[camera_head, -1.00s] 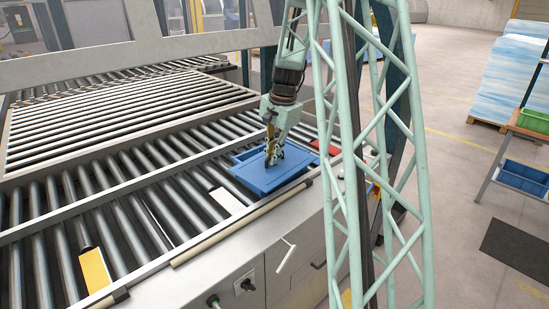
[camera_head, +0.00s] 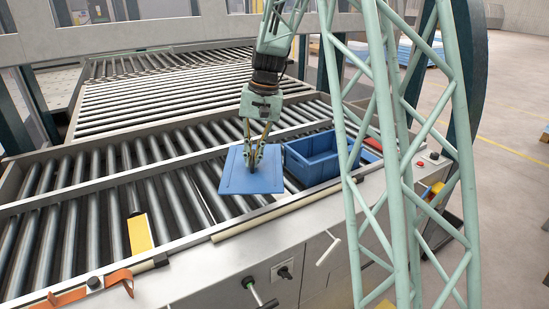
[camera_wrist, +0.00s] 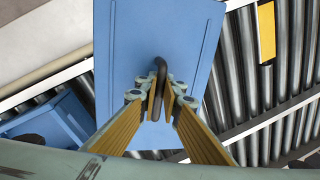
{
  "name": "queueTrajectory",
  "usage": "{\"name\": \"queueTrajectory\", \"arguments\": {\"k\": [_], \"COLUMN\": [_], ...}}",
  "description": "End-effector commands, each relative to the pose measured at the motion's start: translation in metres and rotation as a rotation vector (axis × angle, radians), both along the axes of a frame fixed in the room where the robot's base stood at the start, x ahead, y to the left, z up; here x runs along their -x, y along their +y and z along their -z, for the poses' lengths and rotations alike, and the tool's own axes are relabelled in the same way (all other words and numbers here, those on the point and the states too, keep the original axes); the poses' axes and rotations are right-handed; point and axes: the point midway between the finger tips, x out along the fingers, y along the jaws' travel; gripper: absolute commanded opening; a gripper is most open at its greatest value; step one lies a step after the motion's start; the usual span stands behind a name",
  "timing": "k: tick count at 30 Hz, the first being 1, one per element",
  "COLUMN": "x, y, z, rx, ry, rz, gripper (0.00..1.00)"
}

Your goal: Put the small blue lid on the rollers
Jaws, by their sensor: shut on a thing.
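The small blue lid (camera_head: 237,178) is a flat blue panel with a dark handle (camera_wrist: 157,80) standing at its middle. My gripper (camera_head: 252,163) is shut on that handle, and the lid hangs roughly level below it. The lid is over the rollers (camera_head: 165,200), left of the open blue bin. I cannot tell if it touches them. In the wrist view my gripper (camera_wrist: 160,100) has its fingertips on both sides of the handle, and the lid (camera_wrist: 155,30) fills the upper middle.
The open blue bin (camera_head: 313,170) sits on the rollers just right of the lid. Orange straps (camera_head: 95,288) lie at the front left edge. Rollers between plate and lid are clear.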

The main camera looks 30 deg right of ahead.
Motion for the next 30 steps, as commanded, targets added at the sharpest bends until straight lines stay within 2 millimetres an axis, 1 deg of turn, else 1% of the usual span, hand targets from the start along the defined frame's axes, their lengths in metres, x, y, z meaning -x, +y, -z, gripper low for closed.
{"name": "queueTrajectory", "arguments": {"k": [1,3,9,12,15,18,21,30], "x": [-0.001,-0.001,0.003,0.005,0.008,0.009,0.01,0.01], "y": [0.016,0.035,0.085,0.105,0.119,0.126,0.13,0.131], "z": [0.002,0.003,0.003,0.002,0.002,0.002,0.002,0.001], "rx": [-0.001,-0.004,-0.011,-0.013,-0.017,-0.019,-0.02,-0.02], "ry": [-0.002,-0.002,-0.006,-0.008,-0.008,-0.009,-0.009,-0.01], "rz": [-0.052,-0.123,-0.315,-0.39,-0.445,-0.477,-0.493,-0.496], "gripper": [0.0,0.0,0.0,0.0,0.0,0.0,0.0,0.0]}}
